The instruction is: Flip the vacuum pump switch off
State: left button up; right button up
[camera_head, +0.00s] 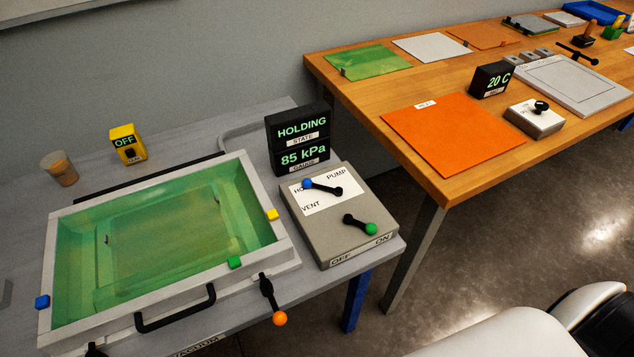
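The grey pump control box (326,240) stands at the right end of the grey bench. Its switch is a black lever with a green knob (370,229), above a front label reading OFF on the left and ON on the right. The knob points right and forward, toward the ON side. A second lever with a blue knob (307,184) lies toward the partly covered HOLD label, away from PUMP and VENT. Behind the box, a black display (298,126) reads HOLDING, and one below (302,156) reads 85 kPa. Neither gripper is in view.
A green-lined tray (283,247) with a black front handle fills the bench's left. An orange-knobbed lever (279,318) sticks out in front. A yellow box (128,143) reads OFF. A wooden table (440,92) with sheets and tools stands right; floor shows between table and bench.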

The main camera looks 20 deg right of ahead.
aim_at(370, 228)
jog(key=l+z, duration=0.15)
jog(key=z, duration=0.3)
jog(key=l+z, duration=0.1)
jog(key=z, duration=0.3)
